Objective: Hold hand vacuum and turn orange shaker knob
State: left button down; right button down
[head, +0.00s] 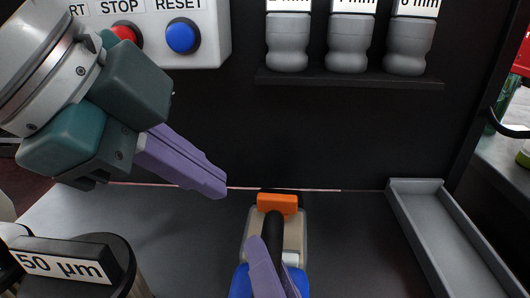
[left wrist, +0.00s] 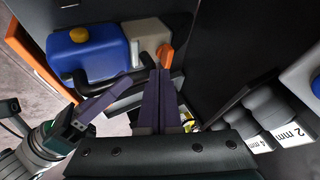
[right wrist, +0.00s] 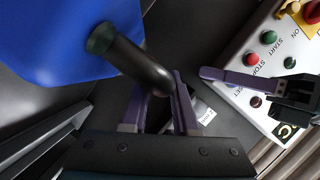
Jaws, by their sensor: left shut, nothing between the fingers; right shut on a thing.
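The hand vacuum has a blue body (left wrist: 90,55), a pale beige front (left wrist: 150,36) and a black handle (right wrist: 140,65). The orange knob (head: 277,204) is at its front end and also shows in the left wrist view (left wrist: 165,55). My right gripper (right wrist: 160,88) is shut around the black handle; it shows low in the head view (head: 270,270). My left gripper (head: 218,188) is shut and empty, up and left of the orange knob. In the left wrist view its purple fingertips (left wrist: 163,72) appear close to the knob; the gap is hard to judge.
A control box with a red stop button (head: 125,38) and a blue reset button (head: 182,37) is at upper left. Grey jars (head: 348,45) stand on a black shelf (head: 350,80). A grey tray (head: 430,200) is at right, a labelled round container (head: 125,262) at lower left.

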aim_at(277, 206)
pick_arm(q)
jog(key=x, duration=0.9)
jog(key=shift+f, duration=0.15)
jog(key=shift+w+a+m+g+h, duration=0.15)
jog(key=shift+w+m+g+h, duration=0.1)
jog(key=shift+m, duration=0.3)
jog(key=shift+w+a+m+g+h, duration=0.15)
jog(key=shift+m+g+h, duration=0.1)
jog(key=shift+m, duration=0.3)
jog(key=shift+w+a+m, duration=0.1)
jog(key=shift+m, duration=0.3)
jog(key=shift+w+d+m+g+h, duration=0.15)
jog(key=shift+w+m+g, duration=0.3)
jog(key=shift+w, duration=0.4)
jog(key=shift+w+d+m+g+h, duration=0.1)
jog(key=shift+w+m+g+h, duration=0.15)
jog(key=shift+w+m, duration=0.5)
jog(key=shift+w+d+m+g+h, duration=0.1)
jog(key=shift+w+m+g, duration=0.25)
jog(key=shift+w, duration=0.65)
